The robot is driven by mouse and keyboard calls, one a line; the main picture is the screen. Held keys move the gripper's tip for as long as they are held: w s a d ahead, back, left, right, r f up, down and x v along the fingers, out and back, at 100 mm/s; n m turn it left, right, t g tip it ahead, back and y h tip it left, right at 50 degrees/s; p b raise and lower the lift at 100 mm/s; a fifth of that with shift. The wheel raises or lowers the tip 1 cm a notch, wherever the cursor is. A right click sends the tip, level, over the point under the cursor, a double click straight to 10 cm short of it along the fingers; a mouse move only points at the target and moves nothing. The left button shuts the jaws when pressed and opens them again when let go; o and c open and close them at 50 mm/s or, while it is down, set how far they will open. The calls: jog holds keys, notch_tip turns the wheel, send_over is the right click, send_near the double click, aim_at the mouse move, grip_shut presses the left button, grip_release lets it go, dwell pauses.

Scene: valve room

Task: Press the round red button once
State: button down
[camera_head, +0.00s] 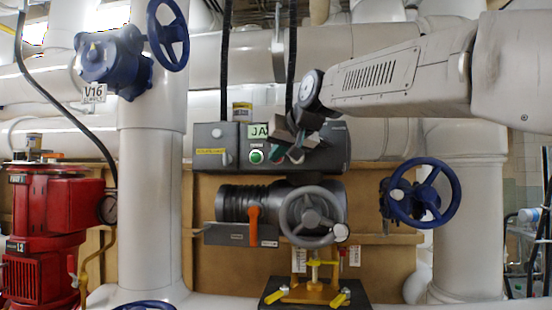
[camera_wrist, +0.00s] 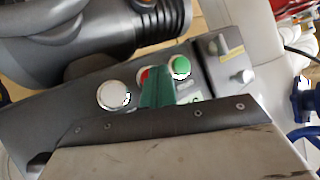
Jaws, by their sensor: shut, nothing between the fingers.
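The round red button (camera_wrist: 143,75) shows in the wrist view on a dark grey control box (camera_wrist: 60,115), partly covered by my green fingertips. It sits between a white round button (camera_wrist: 113,96) and a green round button (camera_wrist: 180,67). In the head view the control box (camera_head: 212,158) and the green button (camera_head: 257,156) show, but the red button is hidden behind my gripper (camera_head: 288,153). My gripper is shut and empty in front of the box, right of the green button. In the wrist view my gripper (camera_wrist: 158,88) overlaps the red button; contact cannot be told.
Below the box are a ribbed grey pipe fitting (camera_head: 240,203), an orange lever (camera_head: 253,225) and a grey handwheel (camera_head: 313,217). Blue handwheels (camera_head: 440,192) stand at right and upper left. A red pump (camera_head: 50,230) is at far left. Black cables hang above the box.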

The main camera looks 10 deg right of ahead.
jog(key=shift+w+d, duration=0.15)
jog(key=shift+w, duration=0.4)
dwell(0.7)
jog(key=shift+s, duration=0.1)
jog(key=shift+s+a, duration=0.25)
jog(key=shift+s, duration=0.45)
jog(key=shift+s, duration=0.1)
jog(key=s, duration=0.1)
jog(key=s+a, duration=0.1)
jog(key=s, duration=0.2)
jog(key=shift+s+a, duration=0.3)
dwell(0.7)
